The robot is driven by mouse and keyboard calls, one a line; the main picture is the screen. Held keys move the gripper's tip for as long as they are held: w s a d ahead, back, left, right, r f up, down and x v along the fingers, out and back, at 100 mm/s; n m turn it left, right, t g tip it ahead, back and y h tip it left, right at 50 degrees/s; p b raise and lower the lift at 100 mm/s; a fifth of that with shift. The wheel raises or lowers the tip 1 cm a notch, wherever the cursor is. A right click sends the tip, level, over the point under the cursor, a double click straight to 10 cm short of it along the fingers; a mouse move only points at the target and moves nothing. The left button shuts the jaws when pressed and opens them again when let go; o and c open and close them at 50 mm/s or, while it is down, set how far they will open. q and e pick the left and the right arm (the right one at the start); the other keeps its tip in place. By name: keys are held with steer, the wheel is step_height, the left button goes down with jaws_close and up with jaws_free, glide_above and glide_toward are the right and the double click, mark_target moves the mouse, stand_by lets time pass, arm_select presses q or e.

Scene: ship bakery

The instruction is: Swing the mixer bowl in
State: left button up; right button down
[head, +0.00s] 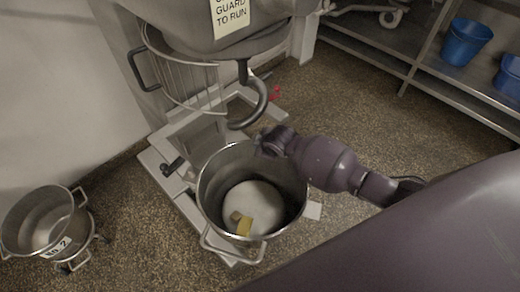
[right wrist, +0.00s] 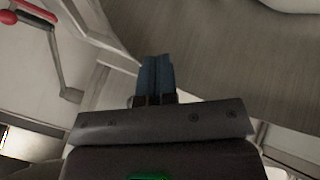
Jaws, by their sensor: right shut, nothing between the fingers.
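The steel mixer bowl (head: 212,192) stands out in front of the mixer (head: 190,35), toward me from the hanging dough hook (head: 258,108). White dough (head: 262,196) lies in it, with a small yellow and brown thing (head: 243,224) on top. My right arm comes in from the right, its wrist over the bowl's far rim; its fingers are hidden in the head view. In the right wrist view my right gripper (right wrist: 155,65) is shut and empty, in front of a curved grey metal surface, probably the bowl. I cannot tell whether it touches. My left gripper is out of view.
A wire guard (head: 185,75) hangs below the mixer head. A second bowl (head: 38,222) marked "No. 2" stands on a wheeled dolly at left. A steel shelf (head: 435,85) with blue buckets (head: 466,42) is at upper right. Speckled floor between is clear.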

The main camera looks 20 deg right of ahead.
stand_by(0.3)
steer(key=w+n+b, duration=0.1)
steer(key=w+b, duration=0.1)
steer(key=w, duration=0.4)
steer(key=shift+y, duration=0.4)
steer(key=shift+d, duration=0.1)
